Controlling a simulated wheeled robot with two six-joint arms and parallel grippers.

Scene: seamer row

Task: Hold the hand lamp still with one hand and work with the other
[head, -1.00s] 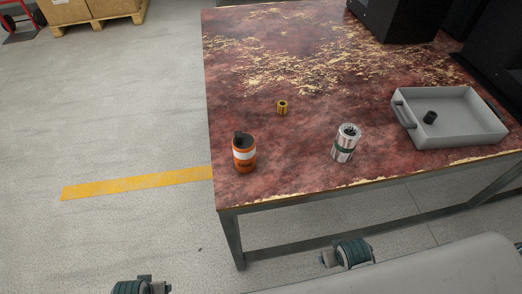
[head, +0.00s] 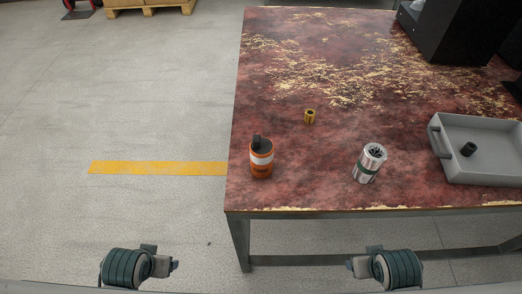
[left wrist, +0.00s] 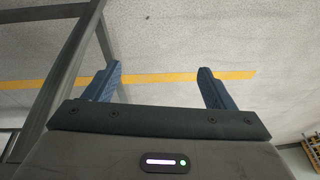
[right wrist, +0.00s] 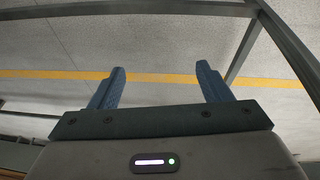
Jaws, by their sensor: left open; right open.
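A small black cap-like piece (head: 468,149) lies in the grey tray (head: 485,178). My left gripper (head: 176,265) is off the table at the front left; its fingers are apart and empty in the left wrist view (left wrist: 157,70). My right gripper (head: 350,264) is before the table's front edge, open and empty in the right wrist view (right wrist: 161,66).
An orange and white bottle with a black top (head: 261,158) stands near the table's front left corner. Dark machine housings (head: 455,35) fill the back right. The table's front middle and the floor at left are clear. A pallet (head: 150,6) lies far off.

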